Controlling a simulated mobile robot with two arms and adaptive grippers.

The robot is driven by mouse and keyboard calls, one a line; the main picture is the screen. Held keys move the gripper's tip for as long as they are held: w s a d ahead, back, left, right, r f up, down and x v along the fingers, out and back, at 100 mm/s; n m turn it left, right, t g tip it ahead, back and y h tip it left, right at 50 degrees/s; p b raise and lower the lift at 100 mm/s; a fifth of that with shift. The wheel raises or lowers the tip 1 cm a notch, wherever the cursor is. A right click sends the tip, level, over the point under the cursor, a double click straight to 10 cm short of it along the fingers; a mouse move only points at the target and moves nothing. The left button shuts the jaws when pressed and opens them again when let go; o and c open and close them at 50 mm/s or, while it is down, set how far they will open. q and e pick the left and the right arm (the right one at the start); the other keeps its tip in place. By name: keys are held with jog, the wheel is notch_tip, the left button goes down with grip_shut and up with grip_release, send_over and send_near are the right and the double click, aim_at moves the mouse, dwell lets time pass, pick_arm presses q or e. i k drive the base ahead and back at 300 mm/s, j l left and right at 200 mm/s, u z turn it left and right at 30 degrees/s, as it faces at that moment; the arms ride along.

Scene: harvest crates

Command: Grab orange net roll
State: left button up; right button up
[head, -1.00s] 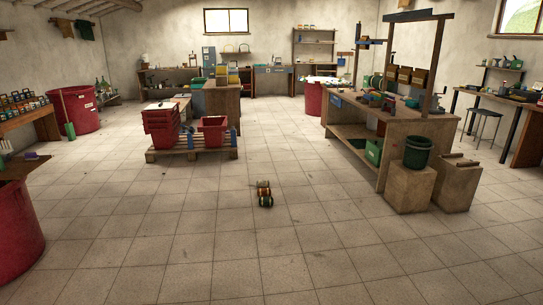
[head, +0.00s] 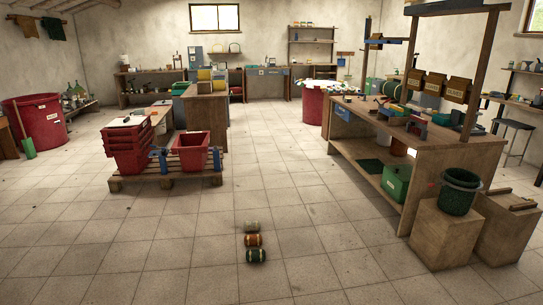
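Three small rolls lie on the tiled floor in a short row, low and near the middle of the head view. The orange net roll (head: 253,240) is the middle one. A dark green roll (head: 256,255) lies just in front of it and a grey-beige roll (head: 250,227) just behind it. The rolls lie close together; I cannot tell whether they touch. Neither of my grippers shows in the head view.
A pallet (head: 168,179) with red crates (head: 191,151) stands to the left. A wooden workbench (head: 440,175) stands to the right, with a dark green bucket (head: 461,191) on a wooden block (head: 449,235). The floor around the rolls is clear.

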aim_at(250, 240)
jog(key=i, duration=2.35)
